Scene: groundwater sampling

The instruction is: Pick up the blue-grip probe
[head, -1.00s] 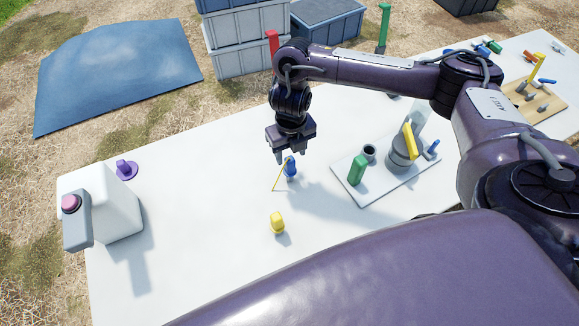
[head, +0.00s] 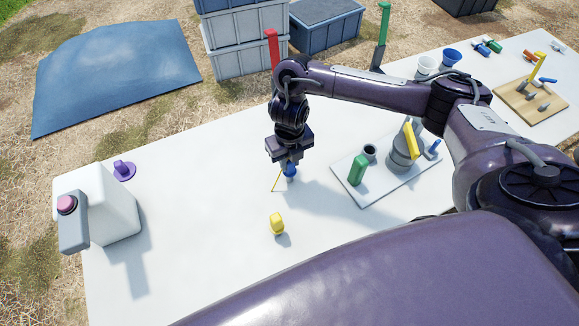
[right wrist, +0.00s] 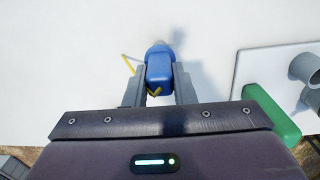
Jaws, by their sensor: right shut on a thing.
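The blue-grip probe (head: 290,172) stands on the white table, left of the white tray. A thin yellow piece slants down from it to the table. My right gripper (head: 289,164) points down over the probe with its fingers at the blue grip. In the right wrist view the blue grip (right wrist: 159,72) lies between the two fingers (right wrist: 163,85), which are shut on it. The probe's lower end is hard to make out. My left gripper is not in view.
A yellow-topped item (head: 277,222) stands nearer on the table.

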